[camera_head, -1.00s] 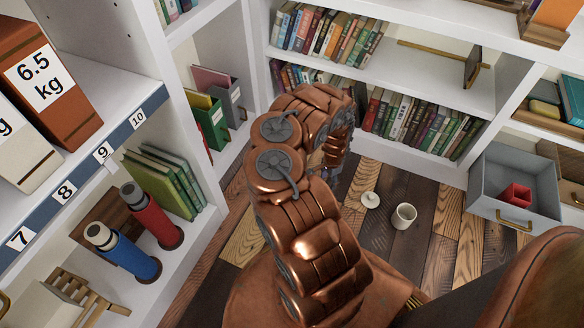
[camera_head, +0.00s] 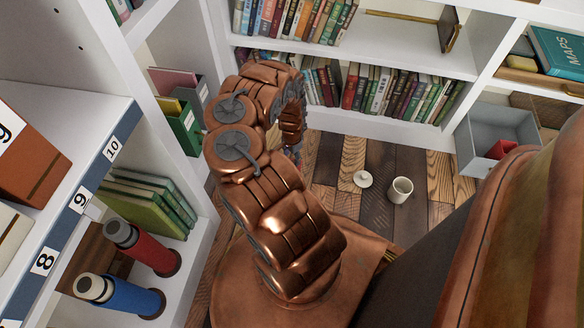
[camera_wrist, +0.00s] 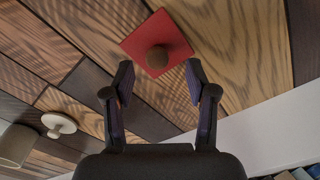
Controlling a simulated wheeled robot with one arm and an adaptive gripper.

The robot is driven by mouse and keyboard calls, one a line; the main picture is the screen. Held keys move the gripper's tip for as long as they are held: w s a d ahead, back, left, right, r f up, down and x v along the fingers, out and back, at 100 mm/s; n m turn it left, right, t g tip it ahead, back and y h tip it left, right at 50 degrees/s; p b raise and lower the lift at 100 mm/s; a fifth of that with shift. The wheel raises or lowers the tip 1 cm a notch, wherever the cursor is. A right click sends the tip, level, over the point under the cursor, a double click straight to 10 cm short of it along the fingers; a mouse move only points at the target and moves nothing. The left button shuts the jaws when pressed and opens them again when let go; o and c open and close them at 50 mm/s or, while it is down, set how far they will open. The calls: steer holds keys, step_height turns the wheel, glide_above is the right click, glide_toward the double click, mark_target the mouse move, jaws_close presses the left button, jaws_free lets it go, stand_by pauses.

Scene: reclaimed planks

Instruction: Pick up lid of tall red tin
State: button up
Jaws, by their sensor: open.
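A square red lid (camera_wrist: 180,42) with a round brown knob (camera_wrist: 157,57) lies on the plank floor in the wrist view. My gripper (camera_wrist: 158,80) is open and empty. Its two fingertips show just below the lid in that view, one on each side of the knob's line, with the knob a little beyond them. In the head view my arm hides the lid and most of my gripper. A red, box-like thing (camera_head: 502,149) sits in a grey drawer at right; I cannot tell if it is the tin.
Bookshelves line the back.

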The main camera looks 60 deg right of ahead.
mark_target(293, 162)
steer(key=f+b, duration=0.2)
steer(key=f, duration=0.2)
steer(key=shift+s+f+b, duration=0.2)
steer(key=shift+b, duration=0.2)
steer(key=shift+r, duration=0.1)
steer(key=shift+c, duration=0.4)
jaws_close()
